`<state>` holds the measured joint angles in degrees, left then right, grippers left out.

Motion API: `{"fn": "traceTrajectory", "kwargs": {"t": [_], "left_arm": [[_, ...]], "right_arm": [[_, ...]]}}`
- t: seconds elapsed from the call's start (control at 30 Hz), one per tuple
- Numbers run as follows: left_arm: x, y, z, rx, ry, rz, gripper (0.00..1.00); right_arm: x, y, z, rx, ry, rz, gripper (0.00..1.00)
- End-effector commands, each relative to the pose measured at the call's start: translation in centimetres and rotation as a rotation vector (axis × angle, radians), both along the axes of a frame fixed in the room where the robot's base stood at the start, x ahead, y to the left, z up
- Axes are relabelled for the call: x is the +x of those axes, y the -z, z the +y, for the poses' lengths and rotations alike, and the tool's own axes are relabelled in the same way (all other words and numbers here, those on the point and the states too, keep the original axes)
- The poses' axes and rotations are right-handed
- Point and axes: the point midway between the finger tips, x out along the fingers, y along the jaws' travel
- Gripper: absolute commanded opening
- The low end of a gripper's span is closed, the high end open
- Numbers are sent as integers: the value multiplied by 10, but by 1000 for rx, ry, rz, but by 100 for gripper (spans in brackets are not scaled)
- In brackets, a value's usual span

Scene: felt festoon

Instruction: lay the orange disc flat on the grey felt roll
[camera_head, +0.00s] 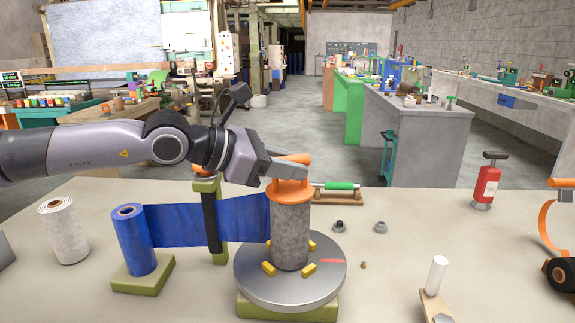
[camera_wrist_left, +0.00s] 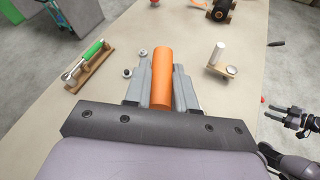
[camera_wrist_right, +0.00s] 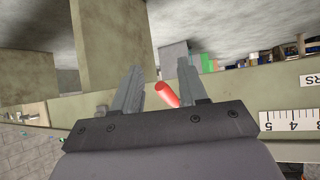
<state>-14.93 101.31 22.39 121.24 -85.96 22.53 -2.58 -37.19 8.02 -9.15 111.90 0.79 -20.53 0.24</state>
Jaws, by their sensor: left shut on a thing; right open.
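The orange disc (camera_head: 290,192) is at the top of the upright grey felt roll (camera_head: 290,235) and looks about level. No gap shows between them, but I cannot tell whether its full weight rests there. My left gripper (camera_head: 294,170) is above the roll, shut on the disc's orange handle. In the left wrist view the orange handle (camera_wrist_left: 162,75) lies between the two fingers and hides what is below. The roll stands on a round metal turntable (camera_head: 257,284).
A blue felt band (camera_head: 190,226) runs from a blue roll (camera_head: 136,245) past a green post to the grey roll. A white roll (camera_head: 63,232) stands at left.

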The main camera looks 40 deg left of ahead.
Motion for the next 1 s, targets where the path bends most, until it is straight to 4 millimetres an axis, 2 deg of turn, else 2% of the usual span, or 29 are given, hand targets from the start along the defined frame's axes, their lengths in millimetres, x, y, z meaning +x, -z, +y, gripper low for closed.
{"fn": "traceTrajectory", "kwargs": {"t": [0.03,0.07,0.1,0.13,0.57,1.0], "left_arm": [[0,2,0,0,0,5,0],[0,2,0,0,0,6,32],[-1,2,0,0,0,6,44],[0,2,0,0,0,6,51],[-3,-2,2,-3,-3,1,51],[-28,-13,16,-7,0,-1,51]], "right_arm": [[0,0,0,0,0,0,43],[0,0,0,0,0,-1,43],[0,0,0,0,0,-1,43],[0,0,0,1,-1,-1,43],[0,0,1,1,-1,-1,43],[0,3,1,1,-1,-1,43]]}}
